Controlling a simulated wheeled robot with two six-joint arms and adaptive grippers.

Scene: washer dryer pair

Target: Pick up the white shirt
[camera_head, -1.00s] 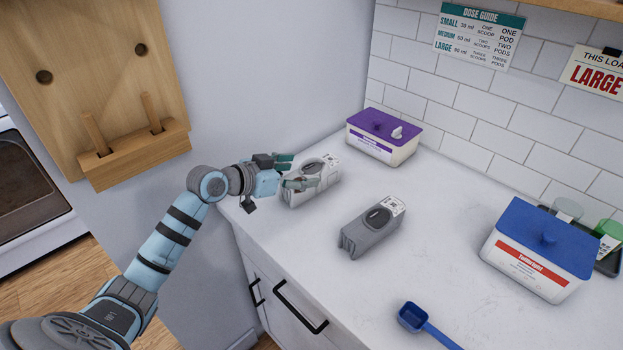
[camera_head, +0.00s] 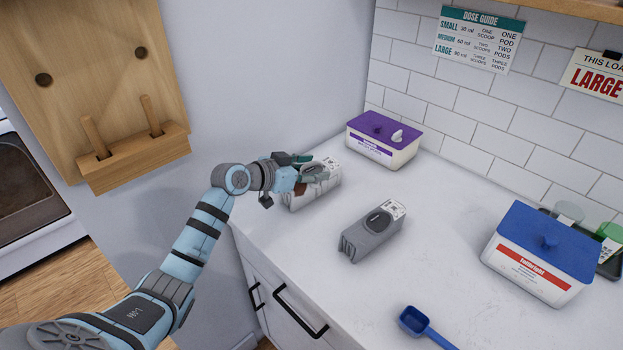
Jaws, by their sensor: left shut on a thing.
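The white shirt (camera_head: 322,189) is a small folded bundle with a collar opening and a white tag. It lies on the counter at the left, near the wall. My left gripper (camera_head: 311,169) comes in from the left and is shut on the white shirt, with its fingers over the bundle's upper part. The fingers hide part of the shirt. The shirt seems to rest on the counter still; I cannot make out a gap under it. My right gripper is out of view.
A grey folded shirt (camera_head: 370,233) lies to the right on the counter (camera_head: 440,235). A purple-lidded box (camera_head: 383,140) stands behind. A blue-lidded box (camera_head: 538,255) stands at the right, with a blue scoop (camera_head: 415,322) in front. A wooden pegboard (camera_head: 95,60) hangs at the left.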

